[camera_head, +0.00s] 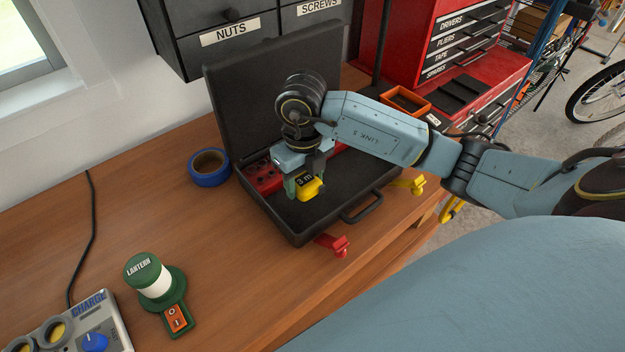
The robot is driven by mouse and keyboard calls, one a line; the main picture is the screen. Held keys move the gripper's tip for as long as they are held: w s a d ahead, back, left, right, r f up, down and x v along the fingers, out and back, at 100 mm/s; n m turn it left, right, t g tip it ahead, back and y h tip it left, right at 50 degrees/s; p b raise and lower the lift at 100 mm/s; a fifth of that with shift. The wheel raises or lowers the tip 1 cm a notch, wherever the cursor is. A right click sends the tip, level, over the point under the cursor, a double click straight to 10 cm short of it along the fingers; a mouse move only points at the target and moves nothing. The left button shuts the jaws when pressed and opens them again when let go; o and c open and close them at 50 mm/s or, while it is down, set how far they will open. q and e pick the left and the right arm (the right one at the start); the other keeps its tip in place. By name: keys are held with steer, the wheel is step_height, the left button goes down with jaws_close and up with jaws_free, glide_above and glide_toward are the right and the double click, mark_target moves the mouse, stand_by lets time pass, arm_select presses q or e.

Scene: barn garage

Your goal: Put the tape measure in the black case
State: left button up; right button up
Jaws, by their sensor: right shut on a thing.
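The tape measure (309,189) is yellow and black with "3 m" on it. My right gripper (304,184) is shut on it and holds it over the inside of the black case. I cannot tell whether the tape measure touches the case floor. The black case (299,220) lies open on the wooden bench, its lid (245,95) standing up at the back. My right arm hides part of the lid and the inside. A red insert (263,178) shows along the back of the case. My left gripper is out of view.
A roll of blue tape (209,168) lies left of the case. A green lantern (150,277) and a charger (85,325) stand at lower left. Dark drawers (225,40) hang behind.

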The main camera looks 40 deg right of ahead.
mark_target(304, 179)
steer(key=shift+f, duration=2.75)
steer(key=shift+f, duration=0.2)
steer(key=o, duration=1.2)
steer(key=shift+c, duration=0.2)
steer(key=shift+r, duration=0.15)
step_height(304, 179, up, 12)
steer(key=shift+r, duration=0.1)
